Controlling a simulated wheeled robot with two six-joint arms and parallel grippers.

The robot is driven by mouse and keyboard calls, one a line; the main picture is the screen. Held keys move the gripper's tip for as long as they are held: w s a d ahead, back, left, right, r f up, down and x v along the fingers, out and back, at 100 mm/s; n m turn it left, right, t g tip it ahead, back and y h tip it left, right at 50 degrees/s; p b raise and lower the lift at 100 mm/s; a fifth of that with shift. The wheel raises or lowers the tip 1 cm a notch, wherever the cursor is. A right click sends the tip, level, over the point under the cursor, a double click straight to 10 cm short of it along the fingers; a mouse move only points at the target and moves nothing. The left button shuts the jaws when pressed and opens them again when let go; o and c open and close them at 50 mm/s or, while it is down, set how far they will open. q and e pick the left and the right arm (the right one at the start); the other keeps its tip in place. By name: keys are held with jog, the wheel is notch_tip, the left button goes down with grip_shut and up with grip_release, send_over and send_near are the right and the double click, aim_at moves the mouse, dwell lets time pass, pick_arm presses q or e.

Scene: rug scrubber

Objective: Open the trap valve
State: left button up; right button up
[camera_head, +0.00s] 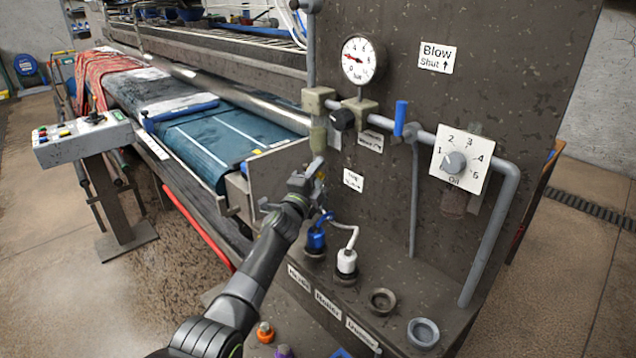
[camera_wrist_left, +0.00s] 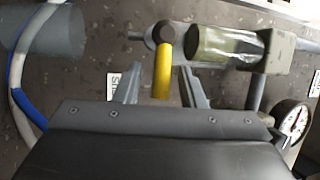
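The trap valve shows in the left wrist view as a yellow lever (camera_wrist_left: 163,78) with a dark round end, on a grey pipe beside a greenish clear bowl (camera_wrist_left: 226,44). The bowl also shows in the head view (camera_head: 318,136), below the pipe fittings. My left gripper (camera_head: 314,178) is at the panel just below that bowl. In the wrist view its two fingers are apart, one on each side of the yellow lever, with gaps visible. The gripper mostly hides the lever in the head view. My right gripper is not in view.
A gauge (camera_head: 358,60), black knob (camera_head: 342,119), upright blue lever (camera_head: 400,118) and numbered dial (camera_head: 455,163) are on the panel. A blue plug (camera_head: 315,240) and white plug (camera_head: 346,262) with hoses stand below my gripper. A control box (camera_head: 84,138) stands at left.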

pick_arm(q)
jog(key=shift+w+d+r, duration=0.1)
jog(key=shift+w, duration=0.1)
grip_shut()
notch_tip(320, 180, up, 2)
jog(key=n+p, duration=0.2)
jog(key=p, duration=0.3)
jog(key=n+g+y+p, duration=0.1)
jog(key=n+p, duration=0.1)
jog(key=p, duration=0.3)
jog(key=shift+w+r+n, duration=0.1)
jog(key=shift+r+n, duration=0.1)
jog(key=shift+n, duration=0.2)
jog(key=shift+a+f+n+g+p, duration=0.1)
jog(key=shift+a+n+g+p, duration=0.1)
jog(key=shift+n+g+p, duration=0.4)
jog(key=shift+f, duration=0.1)
